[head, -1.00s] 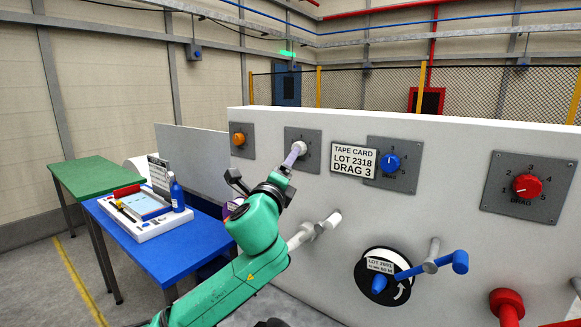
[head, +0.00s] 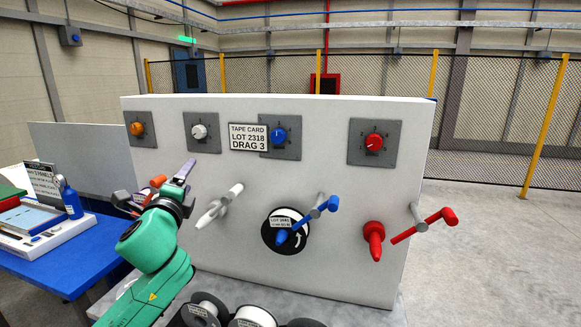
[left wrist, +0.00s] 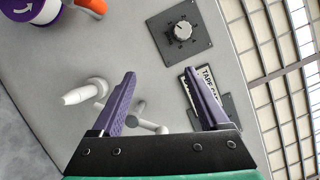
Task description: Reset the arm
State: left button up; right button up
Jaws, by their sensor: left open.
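My left gripper (head: 168,180) is in front of the left part of the white panel (head: 340,170), below the white knob (head: 198,131). Its purple fingers are apart, with nothing between them. In the left wrist view the open fingers (left wrist: 160,78) point toward the panel, with the white knob (left wrist: 181,31) ahead and clear of them. The white crank (head: 220,206) is just right of the gripper in the head view. The left arm is bent and partly hides the panel's lower left. My right gripper is not in view.
The panel also has an orange knob (head: 137,129), a blue knob (head: 278,135), a red knob (head: 374,142) and a tape card (head: 249,137). Blue (head: 318,210) and red (head: 430,224) cranks stick out. Spools (head: 252,316) sit below. A blue table (head: 60,265) stands at left.

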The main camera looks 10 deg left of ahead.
pick_arm(q)
jog(key=s+d+f+n+g+h, duration=0.1)
jog(key=s+d+f+n+g, duration=0.2)
jog(key=f, duration=0.8)
jog(key=s+d+f+n+g+h, duration=0.1)
jog(key=s+f+n+g, duration=0.3)
jog(key=f, duration=0.8)
jog(key=s+d+f+n+g+h, duration=0.1)
jog(key=s+f+n+g, duration=0.3)
jog(key=s+f+n, duration=0.55)
jog(key=s+d+f+n+g+h, duration=0.15)
jog(key=s+f+g, duration=0.4)
jog(key=s, duration=0.95)
notch_tip(320, 180, down, 23)
jog(key=s+a+f+g, duration=0.1)
jog(key=s+a+f, duration=0.1)
jog(key=s+f, duration=1.4)
jog(key=s+y, duration=0.1)
jog(key=s, duration=0.1)
jog(key=shift+s+a+f+m, duration=0.15)
jog(key=shift+s+a+m, duration=0.15)
jog(key=shift+s, duration=0.05)
